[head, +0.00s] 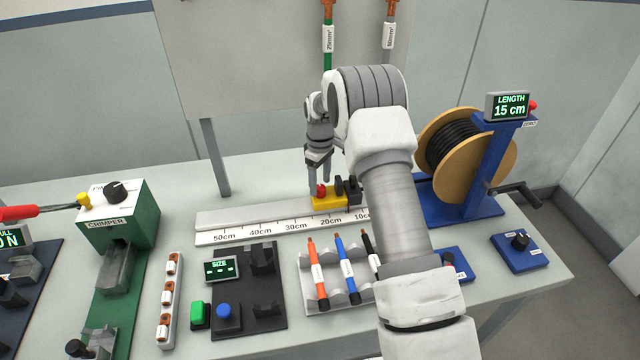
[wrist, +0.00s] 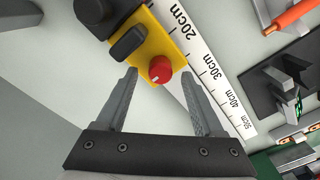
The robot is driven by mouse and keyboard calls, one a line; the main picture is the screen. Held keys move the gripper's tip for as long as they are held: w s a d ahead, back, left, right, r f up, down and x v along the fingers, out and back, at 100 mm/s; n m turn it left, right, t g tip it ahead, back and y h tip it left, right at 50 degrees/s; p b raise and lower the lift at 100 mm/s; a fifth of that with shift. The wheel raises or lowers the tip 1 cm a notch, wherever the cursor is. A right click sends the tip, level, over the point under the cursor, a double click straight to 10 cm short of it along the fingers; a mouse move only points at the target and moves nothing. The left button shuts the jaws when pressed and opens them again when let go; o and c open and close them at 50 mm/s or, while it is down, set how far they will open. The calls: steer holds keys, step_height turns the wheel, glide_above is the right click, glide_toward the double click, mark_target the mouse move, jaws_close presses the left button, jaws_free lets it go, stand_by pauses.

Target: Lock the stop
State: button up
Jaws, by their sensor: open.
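The stop is a yellow block (head: 328,202) on the white measuring rail (head: 240,224), near the 20cm mark in the head view. It carries a red knob (head: 321,189) with a white mark on top, and a dark grip beside it. In the wrist view the red knob (wrist: 160,69) sits on the yellow block (wrist: 164,42), just beyond and between my fingertips. My gripper (head: 318,165) points down, open and empty, close to the red knob. In the wrist view its fingers (wrist: 160,78) stand apart on either side of the knob. I cannot tell whether they touch it.
A cable reel (head: 462,145) on a blue stand with a 15 cm display (head: 508,105) is at the right. A rack with coloured cables (head: 338,270), a size gauge (head: 250,290) and a green crimper (head: 118,225) stand in front and left. The left rail stretch is clear.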

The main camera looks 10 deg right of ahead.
steer(key=shift+f, duration=0.8)
jaws_close()
